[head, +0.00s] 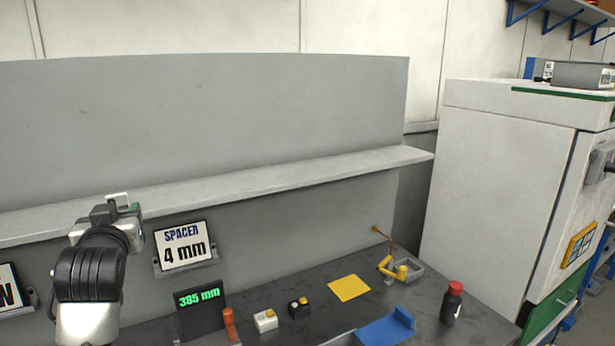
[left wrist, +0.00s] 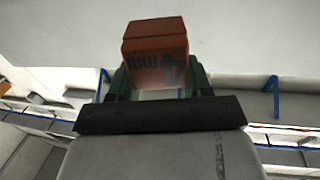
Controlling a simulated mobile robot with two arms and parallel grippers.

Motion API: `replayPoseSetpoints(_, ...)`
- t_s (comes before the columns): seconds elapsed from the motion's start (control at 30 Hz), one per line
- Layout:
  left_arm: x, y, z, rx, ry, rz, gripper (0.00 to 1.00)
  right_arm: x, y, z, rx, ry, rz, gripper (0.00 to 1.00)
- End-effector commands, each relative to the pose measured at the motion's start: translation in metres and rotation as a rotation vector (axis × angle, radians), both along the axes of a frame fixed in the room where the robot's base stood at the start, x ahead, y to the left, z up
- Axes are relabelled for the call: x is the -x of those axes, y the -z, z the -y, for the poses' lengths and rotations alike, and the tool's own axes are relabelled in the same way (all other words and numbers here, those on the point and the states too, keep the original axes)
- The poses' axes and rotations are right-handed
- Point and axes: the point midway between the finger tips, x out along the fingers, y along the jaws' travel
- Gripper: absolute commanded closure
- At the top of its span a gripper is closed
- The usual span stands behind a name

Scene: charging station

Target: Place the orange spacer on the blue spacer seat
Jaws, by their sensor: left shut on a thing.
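The orange spacer (left wrist: 155,52) is a reddish-orange block with dark "4 mm" lettering, seen in the left wrist view between my green fingers. My left gripper (left wrist: 157,85) is shut on it. In the head view my left gripper (head: 124,205) is raised at the left, in front of the grey shelf, and the spacer cannot be made out there. A blue piece with a raised right end, which looks like the blue spacer seat (head: 384,330), lies on the dark bench at the lower right, well apart from the gripper. My right gripper is not in view.
A "SPACER 4 mm" sign (head: 184,247) and a green-lit display (head: 200,305) stand near my left arm. An orange upright handle (head: 230,324), two small button boxes, a yellow mat (head: 348,288), a yellow-handled tool (head: 400,270) and a red-capped bottle (head: 452,303) surround the seat's area.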

Motion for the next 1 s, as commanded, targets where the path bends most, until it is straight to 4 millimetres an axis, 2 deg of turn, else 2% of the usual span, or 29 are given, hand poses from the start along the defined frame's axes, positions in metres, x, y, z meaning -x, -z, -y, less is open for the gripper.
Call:
replayPoseSetpoints(0.03,0.001,0.016,0.006,0.001,0.015,-0.006,0.72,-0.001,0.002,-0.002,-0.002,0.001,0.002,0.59)
replayPoseSetpoints(0.17,0.006,0.053,0.022,0.003,0.058,-0.007,0.72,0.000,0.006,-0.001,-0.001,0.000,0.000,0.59)
replayPoseSetpoints(0.27,0.016,0.092,0.038,0.005,0.103,-0.011,0.72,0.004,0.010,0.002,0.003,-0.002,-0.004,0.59)
replayPoseSetpoints(0.47,0.049,0.166,0.072,0.007,0.196,-0.009,0.72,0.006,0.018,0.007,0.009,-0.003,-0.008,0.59)
replayPoseSetpoints(0.6,0.081,0.211,0.093,0.006,0.251,-0.007,0.72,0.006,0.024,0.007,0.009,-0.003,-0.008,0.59)
replayPoseSetpoints(0.8,0.135,0.261,0.118,0.006,0.308,-0.007,0.72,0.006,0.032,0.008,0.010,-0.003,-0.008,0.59)
replayPoseSetpoints(1.0,0.182,0.288,0.133,0.005,0.333,-0.004,0.72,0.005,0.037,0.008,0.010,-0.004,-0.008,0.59)
